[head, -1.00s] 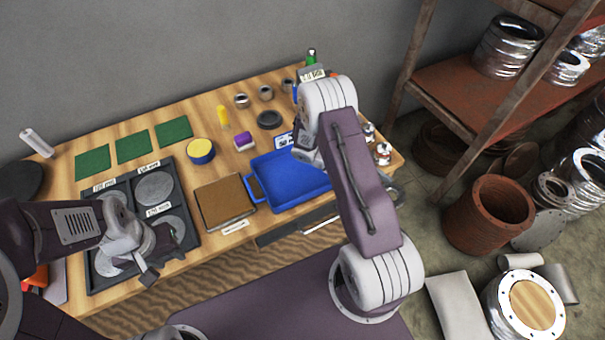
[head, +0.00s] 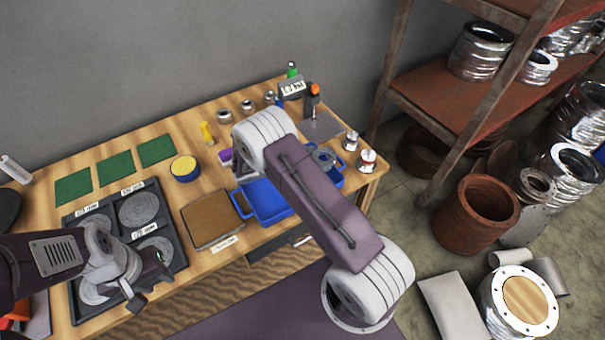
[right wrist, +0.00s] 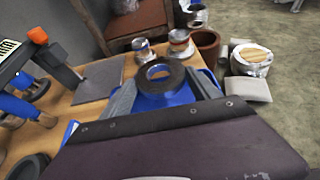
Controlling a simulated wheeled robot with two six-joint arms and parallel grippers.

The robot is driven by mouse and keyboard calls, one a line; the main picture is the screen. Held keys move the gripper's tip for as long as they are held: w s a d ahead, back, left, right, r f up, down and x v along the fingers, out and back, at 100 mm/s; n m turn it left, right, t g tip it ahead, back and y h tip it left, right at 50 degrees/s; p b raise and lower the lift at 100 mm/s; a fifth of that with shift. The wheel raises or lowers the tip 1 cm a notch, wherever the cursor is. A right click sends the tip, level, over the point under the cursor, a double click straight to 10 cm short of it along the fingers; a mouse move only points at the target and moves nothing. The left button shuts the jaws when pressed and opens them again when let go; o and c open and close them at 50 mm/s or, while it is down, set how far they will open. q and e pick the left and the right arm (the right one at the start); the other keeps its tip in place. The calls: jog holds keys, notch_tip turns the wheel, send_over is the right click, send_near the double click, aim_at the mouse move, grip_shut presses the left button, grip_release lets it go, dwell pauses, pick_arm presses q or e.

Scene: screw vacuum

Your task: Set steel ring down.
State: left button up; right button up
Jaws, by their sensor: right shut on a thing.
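The steel ring (head: 323,157) is grey and shows beyond my right arm, over the right part of the blue tray (head: 262,202). In the right wrist view the ring (right wrist: 160,78) sits between the fingertips of my right gripper (right wrist: 163,85), which is shut on it. The blue tray (right wrist: 208,83) shows behind and below it there; whether the ring touches the tray I cannot tell. In the head view my right arm hides most of the right gripper. My left gripper (head: 150,280) is open and empty over the front of the dark tray of discs (head: 180,262).
A flat grey plate (head: 320,127) with an orange-topped post (head: 313,95) stands behind the blue tray. Two metal cans (head: 366,161) stand at the table's right end. A brown board (head: 211,217) lies left of the blue tray. Green mats (head: 115,168) lie at the back left.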

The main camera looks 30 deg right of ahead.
jog(key=a+f, duration=0.2)
jog(key=a, duration=0.1)
jog(key=shift+w+a, duration=0.1)
jog(key=shift+w, duration=0.25)
jog(key=shift+f, duration=2)
jog(key=o, duration=2)
jog(key=b+v, duration=0.1)
jog(key=v, duration=1)
jog(key=shift+s+a+b, duration=0.1)
jog(key=shift+b, duration=0.25)
jog(key=shift+a+r, duration=0.2)
jog(key=shift+a, duration=0.2)
